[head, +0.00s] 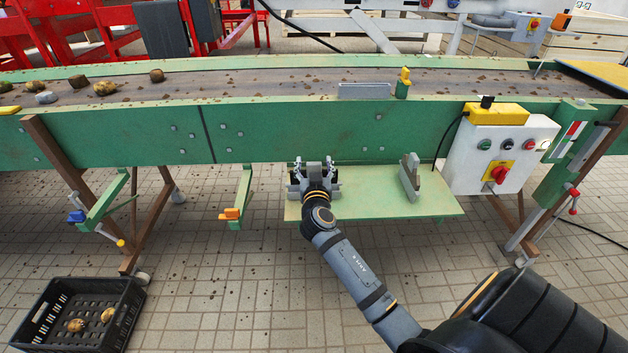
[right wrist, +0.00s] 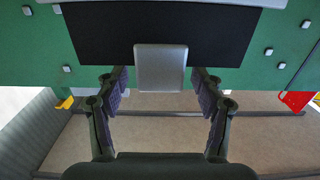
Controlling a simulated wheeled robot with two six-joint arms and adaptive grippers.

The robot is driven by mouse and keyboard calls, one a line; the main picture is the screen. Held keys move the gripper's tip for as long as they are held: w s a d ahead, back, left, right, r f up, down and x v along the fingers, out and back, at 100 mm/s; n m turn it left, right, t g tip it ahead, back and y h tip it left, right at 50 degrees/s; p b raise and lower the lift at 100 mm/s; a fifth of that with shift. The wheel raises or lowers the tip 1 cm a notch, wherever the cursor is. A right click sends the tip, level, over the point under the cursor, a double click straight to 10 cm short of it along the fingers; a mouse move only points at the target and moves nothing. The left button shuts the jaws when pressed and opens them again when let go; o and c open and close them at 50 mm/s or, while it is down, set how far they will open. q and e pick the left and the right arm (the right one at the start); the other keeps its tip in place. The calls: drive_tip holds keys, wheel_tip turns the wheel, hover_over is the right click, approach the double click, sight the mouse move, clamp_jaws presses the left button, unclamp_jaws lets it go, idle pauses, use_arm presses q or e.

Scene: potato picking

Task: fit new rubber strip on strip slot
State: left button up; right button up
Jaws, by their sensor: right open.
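My right gripper (head: 314,170) is open in front of the green conveyor side, at the left part of the pale green shelf (head: 440,205). In the right wrist view its open fingers (right wrist: 160,85) stand either side of a grey block (right wrist: 160,67), with a gap on each side. A wide black sheet (right wrist: 100,35), which looks like the rubber strip, lies behind the block. The gripper hides both in the head view. A grey metal plate (head: 364,91) on the conveyor's near edge may be the strip slot. My left gripper is out of view.
A grey upright piece (head: 409,178) stands on the shelf to the right. A yellow-topped green post (head: 403,83) is beside the plate. A control box (head: 505,153) hangs further right. A black crate (head: 120,335) with potatoes sits on the floor at left.

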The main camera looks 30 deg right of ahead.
clamp_jaws()
idle(0.3)
drive_tip(key=shift+r, duration=0.1)
